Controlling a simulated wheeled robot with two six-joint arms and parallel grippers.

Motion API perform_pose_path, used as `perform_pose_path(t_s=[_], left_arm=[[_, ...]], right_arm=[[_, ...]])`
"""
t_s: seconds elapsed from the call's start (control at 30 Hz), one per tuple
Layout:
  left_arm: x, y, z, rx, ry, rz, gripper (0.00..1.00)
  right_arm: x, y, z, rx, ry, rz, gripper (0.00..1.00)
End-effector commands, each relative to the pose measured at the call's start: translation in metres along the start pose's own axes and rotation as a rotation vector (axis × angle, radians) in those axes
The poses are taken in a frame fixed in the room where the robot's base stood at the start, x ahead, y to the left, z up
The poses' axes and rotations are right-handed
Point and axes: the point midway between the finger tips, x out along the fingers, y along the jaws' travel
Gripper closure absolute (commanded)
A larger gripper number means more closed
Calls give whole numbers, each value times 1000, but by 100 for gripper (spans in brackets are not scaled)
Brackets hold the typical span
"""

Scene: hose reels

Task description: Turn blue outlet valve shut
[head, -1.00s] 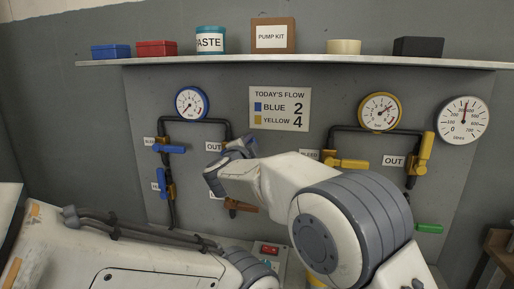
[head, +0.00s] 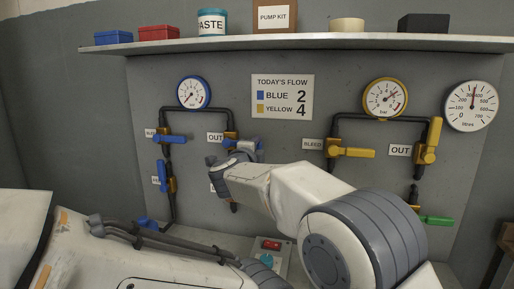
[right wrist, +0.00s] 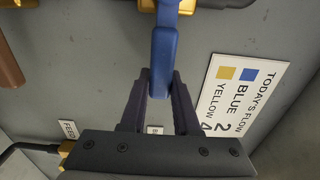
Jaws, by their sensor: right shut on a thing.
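The blue outlet valve (head: 231,138) sits on the right-hand pipe of the blue loop, beside the OUT label. Its blue handle (right wrist: 162,60) points to the right of the board, roughly crosswise to the vertical pipe. My right gripper (head: 245,147) is at this handle, partly hidden behind its own wrist. In the right wrist view, the fingers (right wrist: 159,90) are shut on the handle's free end, one on each side. My left gripper is out of view; only my left arm shows at the lower left.
The blue bleed valve (head: 170,139) and a lower blue valve (head: 170,184) stand left. A brown handle (right wrist: 10,65) is nearby in the wrist view. The yellow bleed (head: 350,152) and outlet (head: 427,148) valves stand right. The shelf (head: 300,43) overhangs the board.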

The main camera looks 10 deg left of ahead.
Motion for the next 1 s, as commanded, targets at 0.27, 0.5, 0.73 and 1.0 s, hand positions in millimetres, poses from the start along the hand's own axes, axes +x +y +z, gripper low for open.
perform_pose_path(t_s=[0.27,0.5,0.73,1.0], left_arm=[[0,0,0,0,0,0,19],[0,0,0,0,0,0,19],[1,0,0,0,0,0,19],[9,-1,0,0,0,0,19]], right_arm=[[0,3,0,4,-1,6,100],[0,2,0,2,-1,4,40],[-3,1,0,2,-1,2,40],[-44,2,2,2,-4,2,40]])
